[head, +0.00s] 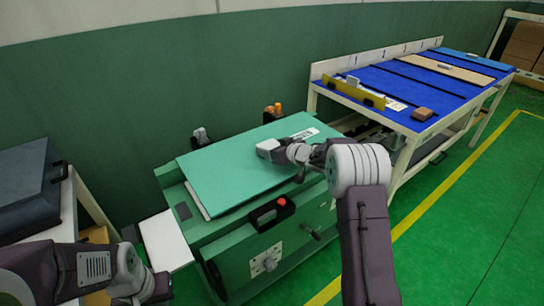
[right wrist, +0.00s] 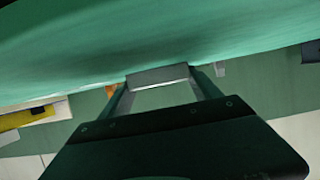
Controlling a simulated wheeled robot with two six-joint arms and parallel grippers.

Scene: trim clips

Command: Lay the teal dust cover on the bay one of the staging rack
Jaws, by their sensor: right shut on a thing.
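The teal dust cover (head: 235,170) is a large flat sheet over the top of the green machine, with a white label near its far right corner. In the right wrist view the teal sheet (right wrist: 150,40) fills the top. My right gripper (head: 268,150) is at the cover's right part, shut on it; its fingertips (right wrist: 160,76) meet the sheet in the wrist view. I cannot tell whether the cover is lifted. The staging rack (head: 398,119) stands at the right, its blue top split by dark strips. My left gripper (head: 150,288) is low at the left, its jaws unclear.
A tan panel (head: 445,68) lies farther along the rack. The green machine (head: 230,250) has a red button on its front. A dark case (head: 25,190) sits on a stand at the left.

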